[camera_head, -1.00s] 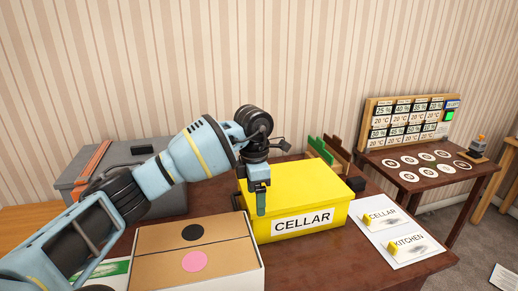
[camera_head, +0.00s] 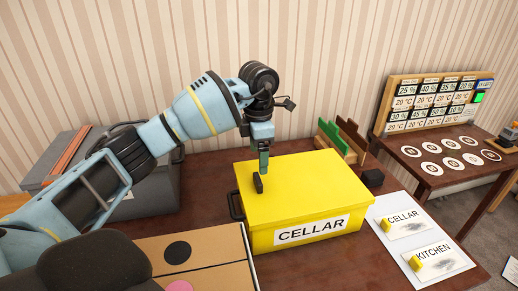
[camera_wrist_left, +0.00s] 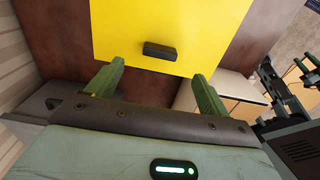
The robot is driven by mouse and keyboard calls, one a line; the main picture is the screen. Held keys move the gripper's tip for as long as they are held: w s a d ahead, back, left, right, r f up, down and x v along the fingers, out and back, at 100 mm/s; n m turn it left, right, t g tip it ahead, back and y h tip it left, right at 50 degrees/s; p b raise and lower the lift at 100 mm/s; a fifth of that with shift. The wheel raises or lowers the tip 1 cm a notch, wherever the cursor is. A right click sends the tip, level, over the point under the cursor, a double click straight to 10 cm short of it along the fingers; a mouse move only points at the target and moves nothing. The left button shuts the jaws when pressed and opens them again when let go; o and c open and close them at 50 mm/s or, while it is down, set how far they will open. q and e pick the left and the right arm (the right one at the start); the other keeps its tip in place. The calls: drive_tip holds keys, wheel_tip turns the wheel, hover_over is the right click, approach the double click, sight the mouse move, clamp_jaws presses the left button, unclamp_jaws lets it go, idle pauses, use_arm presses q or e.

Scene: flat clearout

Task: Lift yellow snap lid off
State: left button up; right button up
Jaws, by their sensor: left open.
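The yellow box (camera_head: 290,238) has a CELLAR label on its front and stands on the brown table. Its flat yellow lid (camera_head: 315,180) is on, with a small black handle (camera_head: 258,184) near the left edge. The handle also shows in the left wrist view (camera_wrist_left: 160,51). My left gripper (camera_head: 264,168) points down over the left part of the lid, close to the handle. In the left wrist view its green fingers (camera_wrist_left: 157,88) are apart with nothing between them, and the handle lies ahead of the gap.
A cardboard box (camera_head: 195,262) with a black and a pink disc stands front left. A grey case (camera_head: 155,190) is behind my left arm. Green and brown upright dividers (camera_head: 345,140) stand behind the box. Cards with yellow tags (camera_head: 415,230) lie to its right.

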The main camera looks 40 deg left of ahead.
sight(258, 178)
use_arm(q)
drive_tip(key=shift+s+d+f, duration=0.1)
drive_tip(key=shift+f, duration=0.45)
wheel_tip(258, 178, down, 5)
drive_tip(key=shift+r, duration=0.1)
drive_tip(key=shift+f, duration=0.95)
use_arm(e)
drive_tip(key=shift+w+r, duration=0.1)
drive_tip(key=shift+w, duration=0.1)
use_arm(q)
drive_tip(key=shift+c, duration=0.4)
